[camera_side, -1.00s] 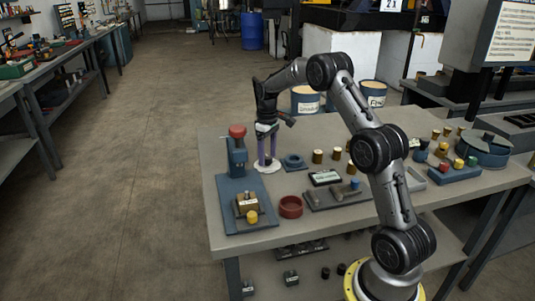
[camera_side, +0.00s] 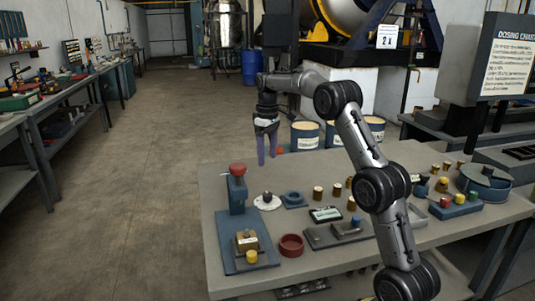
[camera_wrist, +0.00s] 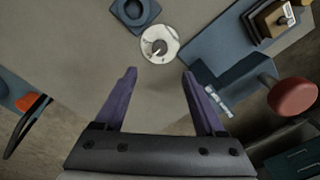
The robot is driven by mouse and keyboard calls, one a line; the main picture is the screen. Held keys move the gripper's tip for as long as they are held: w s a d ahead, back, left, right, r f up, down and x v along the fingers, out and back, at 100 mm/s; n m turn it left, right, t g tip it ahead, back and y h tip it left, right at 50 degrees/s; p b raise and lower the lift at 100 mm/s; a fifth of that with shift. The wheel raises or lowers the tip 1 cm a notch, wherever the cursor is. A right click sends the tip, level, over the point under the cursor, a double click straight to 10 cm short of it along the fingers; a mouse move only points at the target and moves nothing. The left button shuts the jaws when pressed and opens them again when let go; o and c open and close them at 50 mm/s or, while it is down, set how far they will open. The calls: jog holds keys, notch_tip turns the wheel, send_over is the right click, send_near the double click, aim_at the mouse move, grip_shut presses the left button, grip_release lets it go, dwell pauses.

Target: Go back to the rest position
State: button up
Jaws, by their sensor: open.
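My gripper (camera_side: 267,162) hangs fingers-down above the far left part of the workbench. Its purple fingers are apart, with nothing between them; the wrist view also shows the open gripper (camera_wrist: 159,72). Below it, apart from the fingertips, a white disc (camera_side: 274,205) lies on the bench with a small dark knob-like piece (camera_side: 267,197) standing on it. In the wrist view the disc (camera_wrist: 146,48) shows just beyond the fingertips.
A blue press-like stand (camera_side: 236,195) with a red knob (camera_side: 237,169) is left of the disc. A blue ring-shaped block (camera_side: 294,199), a red ring (camera_side: 291,246) and several brass cylinders stand nearby. The floor left of the workbench (camera_side: 210,180) is clear.

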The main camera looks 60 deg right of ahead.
dwell(0.4)
jog(key=a+r+n+t, duration=0.1)
jog(key=a+r, duration=0.6)
jog(key=r, duration=0.2)
jog(key=s+a+r+n+t, duration=0.1)
jog(key=s+a+r, duration=0.2)
jog(key=s+a, duration=0.25)
jog(key=s+a+r+n+t, duration=0.1)
jog(key=s+a+r, duration=0.3)
jog(key=a, duration=0.2)
jog(key=s+a+f+t, duration=0.25)
jog(key=s+a, duration=0.45)
jog(key=s, duration=0.5)
jog(key=s+a+f+m, duration=0.2)
jog(key=s+f, duration=0.5)
jog(key=f, duration=0.4)
jog(key=shift+s, duration=0.15)
